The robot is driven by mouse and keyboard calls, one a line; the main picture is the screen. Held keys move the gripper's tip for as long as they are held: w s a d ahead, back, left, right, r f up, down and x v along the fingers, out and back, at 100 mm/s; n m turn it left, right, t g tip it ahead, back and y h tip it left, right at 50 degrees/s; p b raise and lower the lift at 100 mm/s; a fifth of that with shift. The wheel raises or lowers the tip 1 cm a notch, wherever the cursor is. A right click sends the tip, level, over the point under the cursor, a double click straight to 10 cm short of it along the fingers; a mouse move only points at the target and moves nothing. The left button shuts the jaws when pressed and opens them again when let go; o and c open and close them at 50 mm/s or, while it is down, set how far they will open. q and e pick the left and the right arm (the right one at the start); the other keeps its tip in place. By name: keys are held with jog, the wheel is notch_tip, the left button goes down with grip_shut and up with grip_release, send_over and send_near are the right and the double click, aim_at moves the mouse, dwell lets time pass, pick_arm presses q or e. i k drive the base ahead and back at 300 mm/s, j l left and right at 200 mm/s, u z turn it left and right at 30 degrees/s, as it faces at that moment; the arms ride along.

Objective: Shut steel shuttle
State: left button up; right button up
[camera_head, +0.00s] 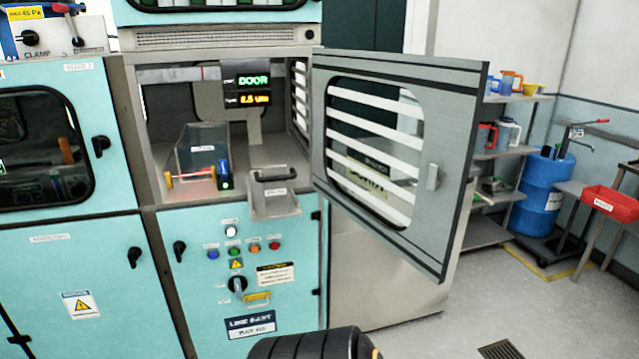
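The steel shuttle chamber (262,158) stands open in the teal cabinet. Its steel door (463,150) is hinged at the opening's right side and swung wide out to the right. The door has a window and a small pale latch (432,177) near its free edge. A steel piece with a black handle (276,177) sticks out over the chamber's front sill. A clear-sided bin (200,150) and a small dark blue and green item (224,172) sit inside. A dark ribbed part, likely of my arm, shows at the bottom edge. Neither gripper is in view.
Below are several buttons and a rotary switch (237,285). A shelf rack (500,150), blue drum (545,195) and red tray (610,203) stand at right. Floor right of the door is clear.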

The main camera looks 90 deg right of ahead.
aim_at(270, 194)
jog(key=z, duration=0.45)
jog(key=j+z, duration=0.1)
jog(key=z, duration=1.15)
jog(key=k+z, duration=0.1)
jog(key=z, duration=0.35)
